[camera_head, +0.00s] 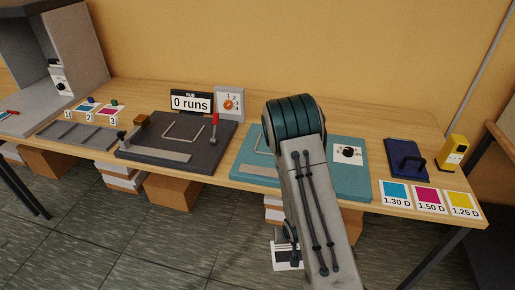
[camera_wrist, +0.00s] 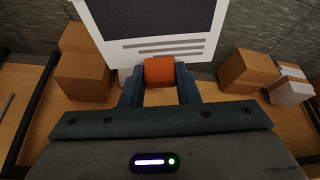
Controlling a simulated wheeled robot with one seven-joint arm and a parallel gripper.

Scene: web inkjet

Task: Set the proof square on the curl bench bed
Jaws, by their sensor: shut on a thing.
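In the wrist view my gripper (camera_wrist: 160,88) is shut on an orange block (camera_wrist: 159,71) at the edge of a white card with a dark square (camera_wrist: 150,18), which looks like the proof square. The card's far part is cut off by the frame. In the head view a white card (camera_head: 287,257) shows low in front of the table, partly behind my arm; my fingers are not clear there. A teal bench (camera_head: 350,186) with a white dial plate lies on the table behind my arm. It may be the curl bench; my arm hides much of its bed.
A dark rub bench (camera_head: 160,157) with a red-handled lever and a "0 runs" sign (camera_head: 191,102) stands left of the teal bench. Right are a blue pad (camera_head: 405,160), a yellow device (camera_head: 453,152) and colour cards (camera_head: 428,201). Boxes (camera_head: 172,190) stand under the table.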

